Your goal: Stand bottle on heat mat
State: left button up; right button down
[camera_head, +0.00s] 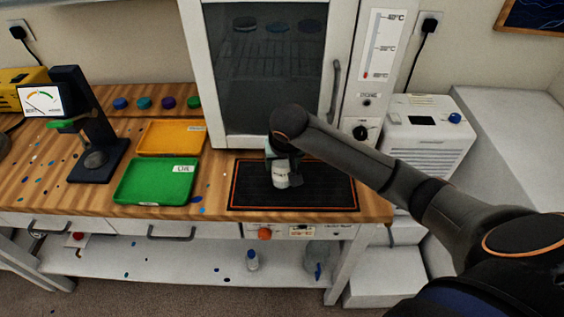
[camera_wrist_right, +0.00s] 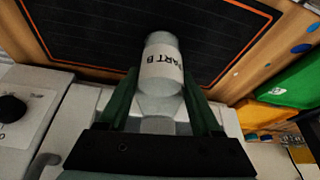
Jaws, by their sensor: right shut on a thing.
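The bottle (camera_head: 281,177) is small and whitish with a white label, and my right gripper (camera_head: 279,158) is shut on it. It is over the heat mat (camera_head: 325,193), a black mat with an orange border on the wooden bench. In the right wrist view the bottle (camera_wrist_right: 161,70) reads "PART B" and sits between the green fingers of the right gripper (camera_wrist_right: 162,98), with the mat (camera_wrist_right: 90,25) behind it. I cannot tell whether its base touches the mat. My left gripper is not in view.
A green tray (camera_head: 155,199) and an orange tray (camera_head: 171,151) lie left of the mat. A dark stand with a dial (camera_head: 80,125) is further left. A white cabinet with a dark window (camera_head: 265,75) rises behind the mat. A white machine (camera_head: 428,132) stands at right.

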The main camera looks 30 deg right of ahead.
jog(key=shift+f, duration=0.1)
jog(key=shift+c, duration=0.3)
grip_release()
jog(key=v, duration=1.2)
